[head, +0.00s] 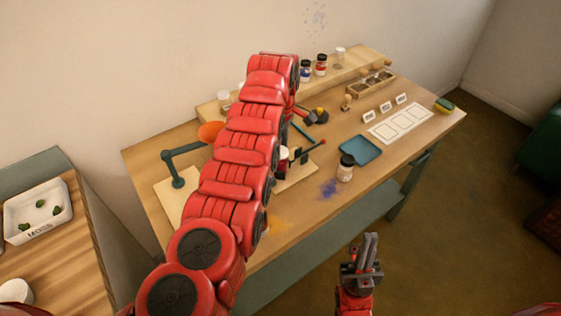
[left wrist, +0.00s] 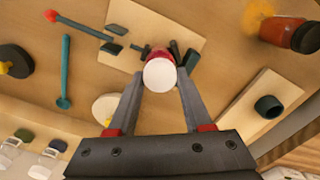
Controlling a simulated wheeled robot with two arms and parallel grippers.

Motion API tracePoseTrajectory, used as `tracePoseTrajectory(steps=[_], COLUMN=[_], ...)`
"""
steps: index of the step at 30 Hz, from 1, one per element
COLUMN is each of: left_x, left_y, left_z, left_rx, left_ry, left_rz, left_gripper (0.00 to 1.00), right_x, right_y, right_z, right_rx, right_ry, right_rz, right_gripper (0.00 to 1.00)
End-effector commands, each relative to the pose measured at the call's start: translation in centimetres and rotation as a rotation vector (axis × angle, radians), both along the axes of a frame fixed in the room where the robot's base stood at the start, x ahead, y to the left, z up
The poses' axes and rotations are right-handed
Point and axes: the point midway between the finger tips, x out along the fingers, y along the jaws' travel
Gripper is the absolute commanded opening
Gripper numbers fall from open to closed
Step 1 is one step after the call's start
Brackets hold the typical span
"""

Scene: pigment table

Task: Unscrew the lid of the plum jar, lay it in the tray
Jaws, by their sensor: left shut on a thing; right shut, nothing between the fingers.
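The plum jar (left wrist: 158,52) shows a small plum-red strip beyond a round white lid (left wrist: 160,75) in the left wrist view. It stands at a clamp with dark jaws (left wrist: 178,52) on a pale board. My left gripper (left wrist: 161,80) is shut on the white lid, one finger on each side. I cannot tell whether the lid is still threaded on. In the head view my left arm hides that gripper and part of the clamp. The blue tray (head: 374,158) lies empty at the right. My right gripper (head: 368,245) is shut and empty, in front of the table.
A dark-capped jar (head: 346,168) stands just in front of the tray. A teal arm stand (head: 178,165) with an orange top is at the left. An orange jar (left wrist: 290,35) shows in the wrist view. Cards, a rack and jars line the back.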

Motion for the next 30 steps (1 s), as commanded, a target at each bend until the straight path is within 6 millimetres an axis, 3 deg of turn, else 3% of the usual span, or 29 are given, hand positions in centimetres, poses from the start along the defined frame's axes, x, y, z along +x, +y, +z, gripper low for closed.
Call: tracePoseTrajectory(steps=[30], left_x=[0.0], left_y=[0.0], left_z=[2.1], left_rx=[0.000], left_ry=[0.000], left_rz=[0.000], left_gripper=[0.01], right_x=[0.0], right_y=[0.0], right_z=[0.2], right_rx=[0.000], right_ry=[0.000], right_rz=[0.000], right_gripper=[0.00])
